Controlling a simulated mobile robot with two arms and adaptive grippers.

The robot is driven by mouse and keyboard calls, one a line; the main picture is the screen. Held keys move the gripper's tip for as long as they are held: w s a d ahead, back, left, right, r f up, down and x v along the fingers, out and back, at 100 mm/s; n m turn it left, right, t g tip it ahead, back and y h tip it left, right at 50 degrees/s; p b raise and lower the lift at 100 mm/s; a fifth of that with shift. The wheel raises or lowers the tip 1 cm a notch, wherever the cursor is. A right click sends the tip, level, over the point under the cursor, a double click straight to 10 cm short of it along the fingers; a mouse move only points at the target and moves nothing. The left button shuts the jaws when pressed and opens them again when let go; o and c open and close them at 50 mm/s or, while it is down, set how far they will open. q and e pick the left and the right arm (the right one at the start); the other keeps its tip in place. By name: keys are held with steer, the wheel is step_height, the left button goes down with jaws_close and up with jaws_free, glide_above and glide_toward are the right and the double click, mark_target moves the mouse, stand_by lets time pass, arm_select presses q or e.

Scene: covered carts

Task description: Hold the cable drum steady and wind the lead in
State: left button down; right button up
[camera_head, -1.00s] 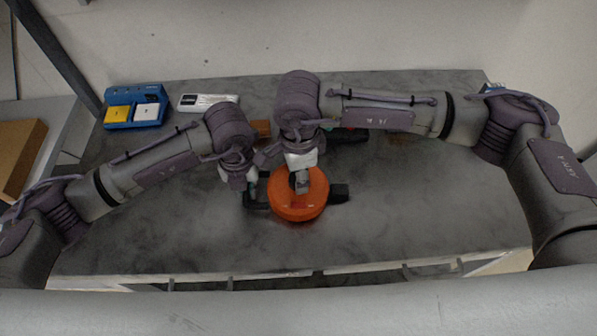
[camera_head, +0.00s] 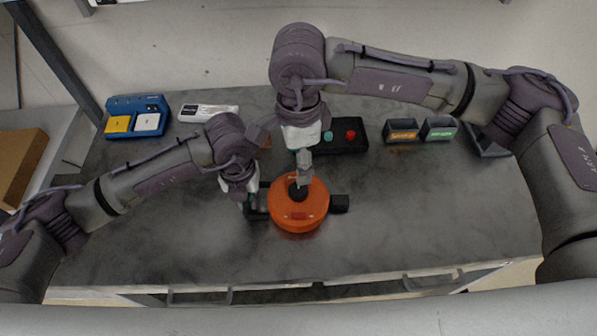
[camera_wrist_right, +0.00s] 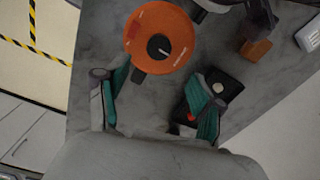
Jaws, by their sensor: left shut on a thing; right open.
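The orange cable drum (camera_head: 298,215) has a dark hub and sits in a black stand (camera_head: 339,204) on the grey cart top. My left gripper (camera_head: 250,203) is shut on the left side of the black stand, beside the drum. Its fingertips are partly hidden. My right gripper (camera_head: 304,170) is open and empty above the back of the drum. In the right wrist view the drum (camera_wrist_right: 145,25) lies beyond the spread teal fingers of my right gripper (camera_wrist_right: 160,97), with its hub bare. I cannot make out a loose lead.
A black button box (camera_head: 352,138) stands behind the drum, with bins labelled orange (camera_head: 402,131) and green (camera_head: 439,129) to its right. A blue holder (camera_head: 122,102) with yellow and white blocks and a white packet (camera_head: 208,113) are back left. The cart top's front is clear.

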steer(key=shift+r, duration=1.45)
arm_select(q)
steer(key=c, duration=1.1)
jaws_free()
